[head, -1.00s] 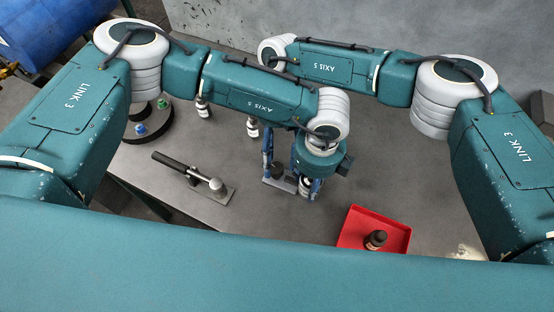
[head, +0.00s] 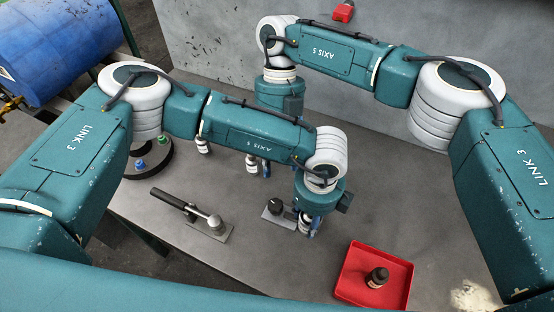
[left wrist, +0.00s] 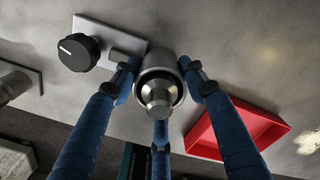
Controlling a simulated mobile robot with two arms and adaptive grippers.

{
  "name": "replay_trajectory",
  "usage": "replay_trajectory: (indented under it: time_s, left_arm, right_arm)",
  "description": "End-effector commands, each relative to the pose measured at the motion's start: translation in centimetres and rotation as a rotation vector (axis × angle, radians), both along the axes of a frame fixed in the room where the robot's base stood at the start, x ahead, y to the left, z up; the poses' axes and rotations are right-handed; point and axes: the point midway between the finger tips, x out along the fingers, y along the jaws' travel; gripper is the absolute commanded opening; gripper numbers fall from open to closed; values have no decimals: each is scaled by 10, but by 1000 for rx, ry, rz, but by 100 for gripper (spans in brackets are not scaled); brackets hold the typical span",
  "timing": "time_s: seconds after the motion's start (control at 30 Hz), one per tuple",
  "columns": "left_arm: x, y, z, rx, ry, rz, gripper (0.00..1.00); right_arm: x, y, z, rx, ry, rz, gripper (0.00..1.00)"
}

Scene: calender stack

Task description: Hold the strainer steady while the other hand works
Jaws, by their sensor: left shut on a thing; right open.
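My left gripper (head: 311,226) points down at the bench and is shut on a small metal cylinder with a stepped silver top, which I take to be the strainer (head: 303,222). In the left wrist view the strainer (left wrist: 158,92) sits between the blue fingers, upright as far as I can see. I cannot tell whether its bottom touches the bench. My right gripper (head: 259,166) is farther back and left, open, mostly hidden behind my left forearm. Its fingertips are close to a small white-and-dark canister (head: 251,162); touching or apart cannot be told.
A plate with a black knob (head: 276,204) lies just left of the strainer. A long-handled clamp (head: 203,219) is farther left. A red tray (head: 350,286) with a dark bottle (head: 377,277) is at front right. Another canister (head: 203,146) and a dark round stand (head: 157,160) are at back left.

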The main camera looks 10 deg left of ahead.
Motion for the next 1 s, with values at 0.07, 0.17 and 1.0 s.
replay_trajectory:
  time_s: [0.07, 0.17, 1.0]
  left_arm:
    - [0, -1, 1, -2, 0, -1, 2]
    - [0, -1, 1, -2, 0, -1, 2]
    - [0, -1, 0, -2, -1, 0, 2]
  right_arm:
    - [-2, 2, 0, -1, 0, 21, 50]
    - [-7, 8, -1, -5, 4, 100, 50]
    - [-36, 9, -69, -6, 3, 444, 50]
